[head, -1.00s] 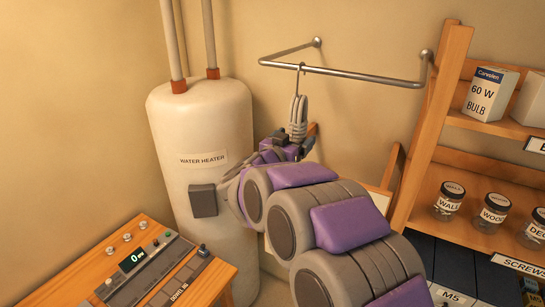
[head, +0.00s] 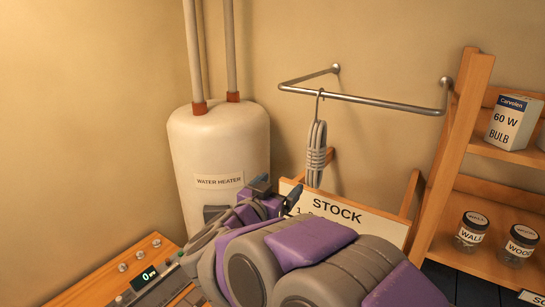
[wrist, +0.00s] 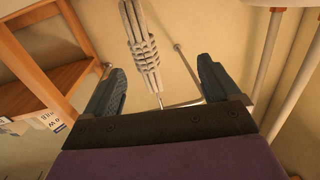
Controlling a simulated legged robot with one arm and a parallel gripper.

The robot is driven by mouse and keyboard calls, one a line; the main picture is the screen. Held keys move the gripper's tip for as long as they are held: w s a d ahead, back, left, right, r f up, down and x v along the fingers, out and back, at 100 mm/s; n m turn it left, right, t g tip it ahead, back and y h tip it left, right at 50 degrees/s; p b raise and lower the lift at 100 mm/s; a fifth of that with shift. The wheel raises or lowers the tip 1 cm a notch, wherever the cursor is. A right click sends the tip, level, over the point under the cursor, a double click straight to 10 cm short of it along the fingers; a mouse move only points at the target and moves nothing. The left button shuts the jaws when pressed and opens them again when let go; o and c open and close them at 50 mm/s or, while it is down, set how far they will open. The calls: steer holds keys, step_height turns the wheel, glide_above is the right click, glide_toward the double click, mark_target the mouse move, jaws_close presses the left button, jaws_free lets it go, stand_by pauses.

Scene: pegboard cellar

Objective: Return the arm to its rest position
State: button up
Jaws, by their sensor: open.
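My gripper (head: 276,190) is open and empty in the head view, its two dark fingers raised in front of the water heater and the STOCK board. My purple and grey arm reaches up to it from the lower right. A grey coiled cable (head: 316,153) hangs by a hook from the metal wall rail (head: 375,101), up and to the right of my fingers and apart from them. In the wrist view the cable (wrist: 142,50) shows beyond and between my open fingers (wrist: 160,82).
The white water heater (head: 222,150) stands behind my gripper. The STOCK board (head: 365,222) is partly hidden by my arm. A wooden shelf with jars and a bulb box (head: 514,122) is at right. A wooden bench with a control panel (head: 150,285) is at lower left.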

steer(key=s+a+f+n+g+y+b, duration=0.1)
steer(key=s+a+f+n+y+b, duration=0.25)
steer(key=y, duration=0.35)
steer(key=s+a+f+n+g+y+b, duration=0.1)
steer(key=s+a+f+n+y+b, duration=0.1)
steer(key=a+f+n+y, duration=0.3)
steer(key=s+d+f+g+y+b, duration=0.1)
steer(key=s+d+f+g+b, duration=0.15)
steer(key=s+f, duration=0.35)
steer(key=s+d+f+g+b, duration=0.1)
steer(key=s+d+f+g, duration=0.1)
steer(key=s+f+g, duration=0.3)
steer(key=s+d+f+g+h+b, duration=0.1)
steer(key=s+d+f+g, duration=0.1)
steer(key=s+d, duration=0.3)
steer(key=s+d+f+m+g+h+b, duration=0.1)
steer(key=s+d+f+g, duration=0.2)
steer(key=s, duration=0.8)
steer(key=s+d+f+m+g+h+b, duration=0.1)
steer(key=s+d+f+g+h, duration=0.1)
steer(key=s+d+f, duration=0.3)
steer(key=s+d, duration=0.1)
steer(key=s, duration=0.2)
steer(key=shift+s+d+b, duration=0.35)
steer(key=shift+s, duration=0.05)
